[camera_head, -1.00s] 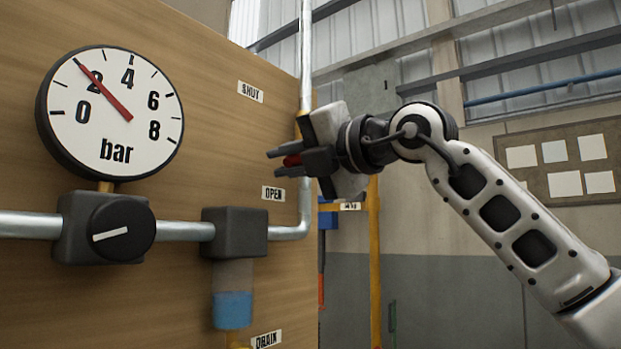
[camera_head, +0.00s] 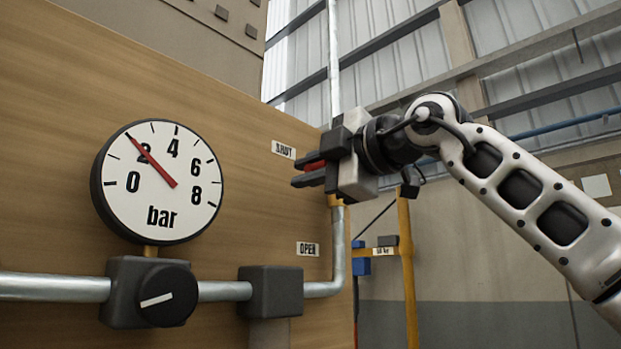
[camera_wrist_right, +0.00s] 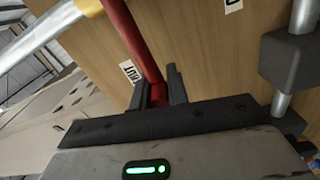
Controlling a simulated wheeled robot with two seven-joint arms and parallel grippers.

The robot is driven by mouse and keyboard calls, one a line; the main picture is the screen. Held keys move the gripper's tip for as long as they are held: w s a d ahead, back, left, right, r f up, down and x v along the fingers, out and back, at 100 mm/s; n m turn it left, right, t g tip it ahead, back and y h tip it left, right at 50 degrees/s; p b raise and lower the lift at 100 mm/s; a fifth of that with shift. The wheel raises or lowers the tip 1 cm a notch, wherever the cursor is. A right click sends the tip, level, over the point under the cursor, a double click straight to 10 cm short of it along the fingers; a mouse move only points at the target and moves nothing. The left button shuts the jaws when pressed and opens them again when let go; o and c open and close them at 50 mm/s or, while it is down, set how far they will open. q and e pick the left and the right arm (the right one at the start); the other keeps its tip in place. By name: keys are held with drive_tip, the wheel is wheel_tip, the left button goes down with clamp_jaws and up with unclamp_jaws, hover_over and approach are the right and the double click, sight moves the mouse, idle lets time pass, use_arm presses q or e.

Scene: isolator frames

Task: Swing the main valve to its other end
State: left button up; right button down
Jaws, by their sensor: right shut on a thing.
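The main valve's red lever (camera_head: 315,166) shows between the dark fingers of my right gripper (camera_head: 308,173) in the head view. The gripper is shut on it, beside the SHUT label (camera_head: 284,150) and well above the OPEN label (camera_head: 307,249). The valve's yellow body (camera_head: 336,201) on the upright pipe is mostly hidden behind the gripper. In the right wrist view the lever (camera_wrist_right: 136,38) runs down between the two fingers (camera_wrist_right: 158,90), and the SHUT label (camera_wrist_right: 130,72) is close by. My left gripper is not in view.
The upright pipe (camera_head: 334,65) rises at the wooden panel's right edge. A yellow post (camera_head: 408,270) stands behind.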

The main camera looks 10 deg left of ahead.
drive_tip(key=shift+r, duration=0.15)
idle(0.4)
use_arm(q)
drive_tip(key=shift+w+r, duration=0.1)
use_arm(e)
drive_tip(key=c, duration=1.4)
unclamp_jaws()
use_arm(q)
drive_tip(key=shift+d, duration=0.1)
use_arm(e)
drive_tip(key=shift+o, duration=0.2)
drive_tip(key=shift+d, duration=0.1)
